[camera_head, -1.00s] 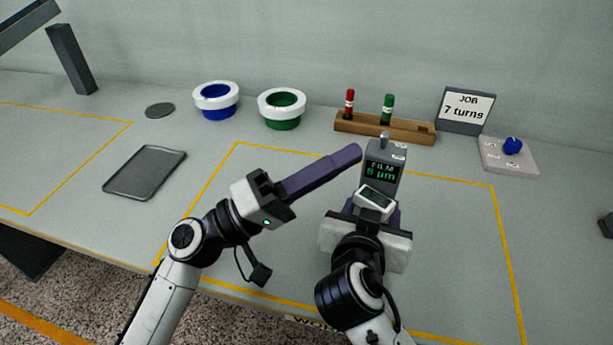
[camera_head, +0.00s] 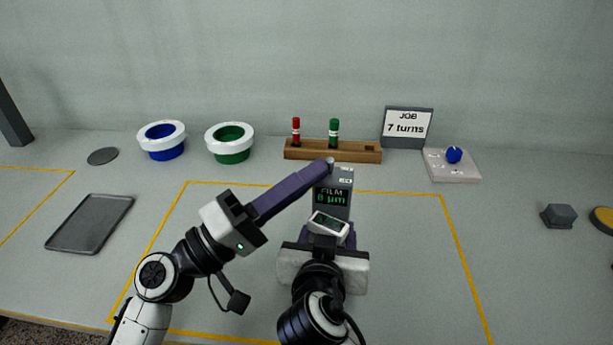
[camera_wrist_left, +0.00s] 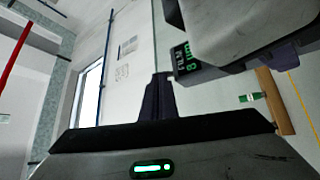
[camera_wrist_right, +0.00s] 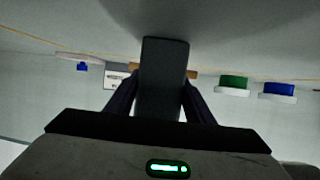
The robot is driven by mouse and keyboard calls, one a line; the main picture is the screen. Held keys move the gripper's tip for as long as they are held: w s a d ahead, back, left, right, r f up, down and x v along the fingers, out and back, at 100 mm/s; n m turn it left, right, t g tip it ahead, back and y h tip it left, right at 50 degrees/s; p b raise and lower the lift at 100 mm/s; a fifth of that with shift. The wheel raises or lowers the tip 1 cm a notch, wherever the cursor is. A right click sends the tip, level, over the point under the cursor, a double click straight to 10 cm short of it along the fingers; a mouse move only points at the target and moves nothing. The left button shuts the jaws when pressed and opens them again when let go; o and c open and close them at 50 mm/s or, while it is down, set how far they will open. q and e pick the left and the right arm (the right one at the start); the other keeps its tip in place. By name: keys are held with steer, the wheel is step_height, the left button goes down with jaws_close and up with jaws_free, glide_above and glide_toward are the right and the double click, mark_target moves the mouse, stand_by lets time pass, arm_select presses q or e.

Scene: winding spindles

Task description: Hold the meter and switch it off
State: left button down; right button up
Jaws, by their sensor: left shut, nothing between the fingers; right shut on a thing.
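The meter (camera_head: 333,199) is a dark grey box with a lit screen reading "FILM 8 µm" in green and a small round knob on top. My right gripper (camera_head: 325,234) is shut on the meter and holds it upright above the table; the right wrist view shows its body (camera_wrist_right: 163,80) between the two fingers. My left gripper (camera_head: 325,166) is shut and empty, its purple fingertips at the upper left of the meter by the knob. Whether they touch is unclear. In the left wrist view the lit screen (camera_wrist_left: 184,57) is just right of the fingertips (camera_wrist_left: 160,80).
A wooden rack (camera_head: 360,152) with a red and a green marker stands behind the meter. Blue (camera_head: 163,151) and green (camera_head: 231,154) spools, a grey tray (camera_head: 89,222), a "JOB 7 turns" sign (camera_head: 408,138) and a blue-knobbed plate (camera_head: 452,175) surround the mostly clear table middle.

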arm_select(q)
steer(key=shift+r+n+y, duration=0.3)
steer(key=shift+n, duration=0.2)
arm_select(e)
steer(key=shift+f, duration=0.3)
arm_select(q)
steer(key=shift+w+r, duration=0.15)
steer(key=shift+r, duration=0.05)
steer(key=shift+w+r, duration=0.25)
steer(key=shift+w, duration=0.05)
steer(key=s+a+r, duration=0.2)
steer(key=s+a, duration=0.7)
steer(key=a, duration=0.1)
steer(key=shift+a+r, duration=0.25)
steer(key=shift+a, duration=0.05)
arm_select(e)
steer(key=o, duration=1.4)
steer(key=shift+r, duration=0.2)
